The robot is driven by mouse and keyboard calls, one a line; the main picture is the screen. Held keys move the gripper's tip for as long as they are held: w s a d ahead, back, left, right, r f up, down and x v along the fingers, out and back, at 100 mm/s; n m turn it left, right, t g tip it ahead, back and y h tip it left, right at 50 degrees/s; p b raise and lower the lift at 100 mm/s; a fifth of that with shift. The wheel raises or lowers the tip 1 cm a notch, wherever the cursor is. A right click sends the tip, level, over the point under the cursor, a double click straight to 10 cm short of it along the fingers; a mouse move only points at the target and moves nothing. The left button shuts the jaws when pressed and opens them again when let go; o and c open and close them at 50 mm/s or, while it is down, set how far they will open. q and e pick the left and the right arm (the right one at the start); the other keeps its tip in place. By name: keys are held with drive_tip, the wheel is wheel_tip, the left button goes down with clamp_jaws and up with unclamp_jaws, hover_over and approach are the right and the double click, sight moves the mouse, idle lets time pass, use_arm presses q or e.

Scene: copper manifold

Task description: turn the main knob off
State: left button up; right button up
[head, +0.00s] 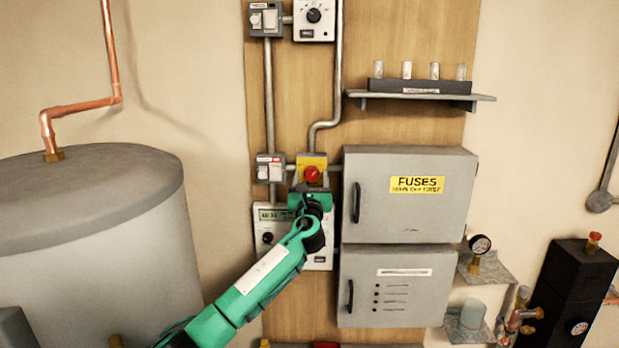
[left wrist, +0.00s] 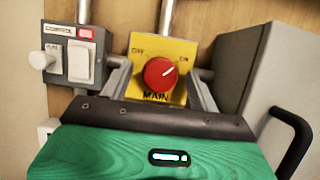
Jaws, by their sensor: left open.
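The main knob (head: 312,174) is a round red knob on a yellow plate (head: 318,160) fixed to the wooden board. In the left wrist view the knob (left wrist: 159,73) has a white pointer line tilted up and right, toward the ON label. OFF is at the upper left and MAIN is printed below. My left gripper (head: 312,182) is open in front of the plate. In the left wrist view its grey fingers lie left and right of the knob, with visible gaps; I see no contact. My right gripper is out of view.
A grey control switch box (left wrist: 78,55) is close left of the plate. The grey fuse cabinet (head: 408,215) with a dark handle juts out close on the right. A meter panel (head: 268,214) sits behind my wrist. A large grey tank (head: 85,190) stands at left.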

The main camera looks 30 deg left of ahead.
use_arm(q)
drive_tip(key=shift+d+r, duration=0.1)
drive_tip(key=shift+s, duration=0.1)
drive_tip(key=shift+c, duration=0.9)
drive_tip(key=c, duration=0.8)
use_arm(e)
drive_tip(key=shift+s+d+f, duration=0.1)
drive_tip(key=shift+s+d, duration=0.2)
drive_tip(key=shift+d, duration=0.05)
